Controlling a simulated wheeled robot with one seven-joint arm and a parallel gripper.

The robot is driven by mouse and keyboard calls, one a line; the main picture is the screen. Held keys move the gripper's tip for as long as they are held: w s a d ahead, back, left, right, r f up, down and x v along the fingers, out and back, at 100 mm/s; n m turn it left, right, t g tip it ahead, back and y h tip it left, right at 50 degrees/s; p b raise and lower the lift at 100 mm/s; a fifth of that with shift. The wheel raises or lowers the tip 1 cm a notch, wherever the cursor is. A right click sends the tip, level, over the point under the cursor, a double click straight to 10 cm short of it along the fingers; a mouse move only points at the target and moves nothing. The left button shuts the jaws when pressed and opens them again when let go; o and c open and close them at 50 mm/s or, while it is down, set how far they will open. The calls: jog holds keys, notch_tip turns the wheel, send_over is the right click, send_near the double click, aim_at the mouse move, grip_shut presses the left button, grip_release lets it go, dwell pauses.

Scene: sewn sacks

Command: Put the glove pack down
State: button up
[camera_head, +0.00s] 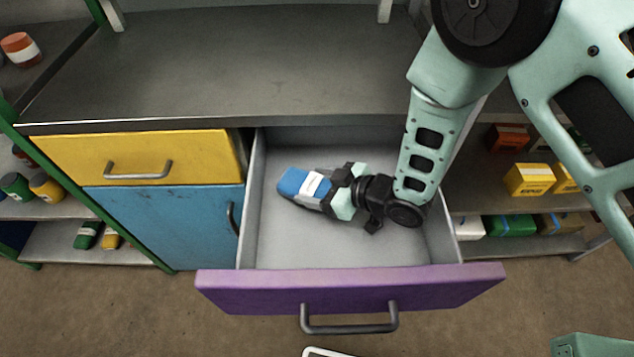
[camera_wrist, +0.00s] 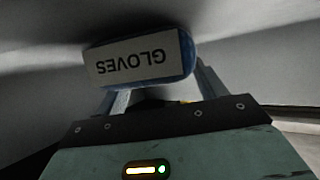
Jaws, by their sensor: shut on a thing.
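The glove pack (camera_head: 291,183) is blue with a white label. My gripper (camera_head: 329,187) is shut on it, inside the open purple-fronted drawer (camera_head: 350,288). The pack is toward the left side of the drawer; I cannot tell whether it touches the drawer floor. In the wrist view the glove pack (camera_wrist: 139,58) sits between my fingers (camera_wrist: 155,95), its label reading GLOVES upside down. The gripper covers part of the pack's right end in the head view.
The grey worktop (camera_head: 240,60) lies behind the drawer. A closed yellow drawer (camera_head: 140,157) and a blue door (camera_head: 170,222) are on the left. Shelves with yellow boxes (camera_head: 528,179) stand on the right. The drawer's front floor looks clear.

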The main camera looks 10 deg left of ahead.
jog(key=o, duration=1.2)
jog(key=shift+f, duration=0.1)
jog(key=shift+r, duration=0.2)
jog(key=v, duration=0.7)
jog(key=shift+d+b, duration=0.25)
jog(key=shift+b, duration=0.05)
jog(key=d+r+m+h, duration=0.4)
jog(key=d+r+h, duration=0.3)
jog(key=r, duration=0.4)
jog(key=s+d+r+m+g+h, duration=0.1)
jog(key=s+d+r, duration=0.1)
jog(key=s, duration=0.3)
jog(key=s+d+r+m+g+h, duration=0.1)
jog(key=s+d+r+h, duration=0.1)
jog(key=s+d, duration=0.3)
jog(key=s+d+r+m+g+h, duration=0.1)
jog(key=s+d+r, duration=0.2)
jog(key=s+r, duration=0.1)
jog(key=shift+s+d+g+h, duration=0.3)
jog(key=shift+s+d+g, duration=0.1)
jog(key=shift+s, duration=0.2)
